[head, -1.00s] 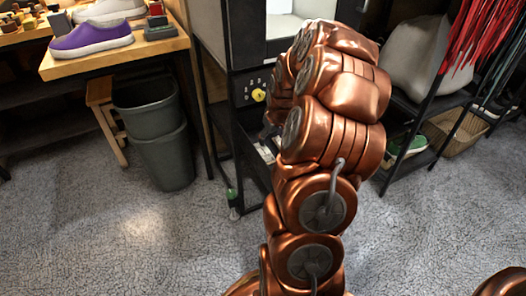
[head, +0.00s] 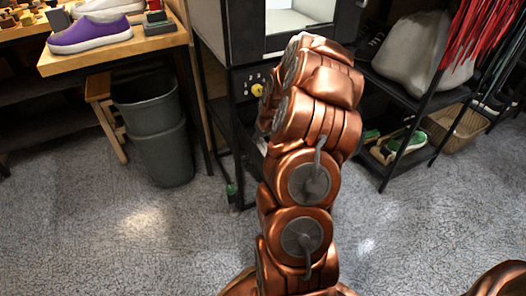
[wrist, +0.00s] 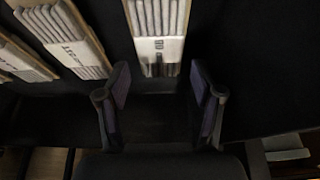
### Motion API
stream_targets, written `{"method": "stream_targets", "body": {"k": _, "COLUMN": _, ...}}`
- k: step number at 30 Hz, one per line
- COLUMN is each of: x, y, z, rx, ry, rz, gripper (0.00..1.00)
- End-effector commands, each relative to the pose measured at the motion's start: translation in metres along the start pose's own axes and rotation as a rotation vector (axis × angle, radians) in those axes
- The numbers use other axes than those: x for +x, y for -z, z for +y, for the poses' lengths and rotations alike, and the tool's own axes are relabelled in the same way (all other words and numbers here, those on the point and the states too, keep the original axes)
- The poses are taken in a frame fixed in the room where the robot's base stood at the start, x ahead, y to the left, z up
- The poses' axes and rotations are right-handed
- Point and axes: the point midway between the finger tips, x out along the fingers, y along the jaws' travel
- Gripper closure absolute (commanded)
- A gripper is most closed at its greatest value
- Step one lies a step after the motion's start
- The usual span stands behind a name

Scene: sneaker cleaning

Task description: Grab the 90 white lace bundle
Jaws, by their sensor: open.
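A white lace bundle (wrist: 159,18) with a pale paper band shows at the top middle of the wrist view. The dark mark on its band is small, and seems to read 90. My gripper (wrist: 159,68) is open, its two dark fingers apart on either side of the bundle's near end. I cannot tell whether a finger touches it. A second bundle (wrist: 62,38) with a marked band lies left of it, clear of the fingers. In the head view my arm hides the gripper and the bundles.
Another bundle (wrist: 22,60) lies farther left on the dark surface. In the head view, a black rack (head: 398,160) with shoes stands to the right, a dark machine (head: 245,45) behind my arm, and a grey bin (head: 160,150) to the left. The carpet in front is clear.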

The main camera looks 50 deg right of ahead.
Motion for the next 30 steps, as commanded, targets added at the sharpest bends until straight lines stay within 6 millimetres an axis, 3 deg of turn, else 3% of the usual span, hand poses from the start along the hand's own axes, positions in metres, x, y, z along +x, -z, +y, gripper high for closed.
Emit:
{"method": "stream_targets", "body": {"k": 1, "x": 0.011, "y": -0.003, "z": -0.001, "rx": -0.001, "ry": 0.001, "rz": -0.002, "gripper": 0.33}}
{"method": "stream_targets", "body": {"k": 6, "x": 0.025, "y": -0.002, "z": 0.000, "rx": 0.000, "ry": 0.001, "rz": -0.003, "gripper": 0.33}}
{"method": "stream_targets", "body": {"k": 30, "x": 0.029, "y": -0.004, "z": -0.001, "rx": 0.000, "ry": 0.001, "rz": -0.003, "gripper": 0.33}}
